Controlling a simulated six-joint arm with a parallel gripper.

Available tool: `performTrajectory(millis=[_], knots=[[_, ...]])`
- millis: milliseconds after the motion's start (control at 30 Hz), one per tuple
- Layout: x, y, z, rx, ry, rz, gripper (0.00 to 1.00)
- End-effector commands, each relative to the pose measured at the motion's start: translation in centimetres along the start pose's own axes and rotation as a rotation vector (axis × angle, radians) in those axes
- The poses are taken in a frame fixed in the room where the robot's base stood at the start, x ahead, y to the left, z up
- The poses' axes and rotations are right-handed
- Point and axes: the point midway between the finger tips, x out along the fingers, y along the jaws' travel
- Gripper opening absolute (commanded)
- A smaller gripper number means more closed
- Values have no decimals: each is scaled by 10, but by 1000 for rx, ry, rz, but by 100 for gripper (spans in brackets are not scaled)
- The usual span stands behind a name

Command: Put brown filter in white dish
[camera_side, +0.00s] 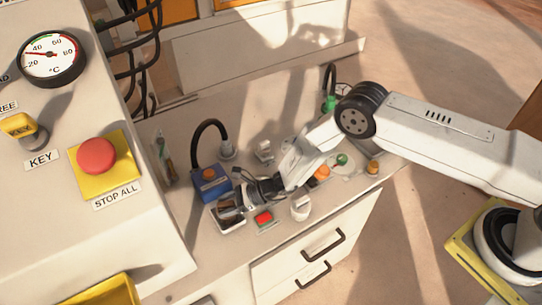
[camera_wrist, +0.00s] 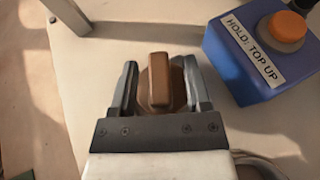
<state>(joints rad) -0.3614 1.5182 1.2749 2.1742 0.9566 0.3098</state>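The brown filter (camera_wrist: 159,82) sits between the two fingers of my gripper (camera_wrist: 162,85) in the wrist view. It has a raised bar on a rounder body. In the side view my gripper (camera_side: 226,205) reaches left, low over a small white-rimmed tray (camera_side: 232,228) with a dark inside, partly hidden by the gripper. I cannot tell whether this tray is the white dish. The filter is not clearly visible there.
A blue box with an orange button (camera_side: 209,182) stands just behind my gripper, and it also shows in the wrist view (camera_wrist: 262,55). A red button (camera_side: 263,218) and a white container (camera_side: 300,208) are to the right. A large control panel (camera_side: 85,230) stands at the left.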

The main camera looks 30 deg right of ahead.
Motion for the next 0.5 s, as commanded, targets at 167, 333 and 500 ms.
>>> performTrajectory(millis=[167,333,500], knots=[[0,0,0,0,0,0,61],[-1,0,2,0,0,0,61],[-7,-1,3,0,1,-1,61]])
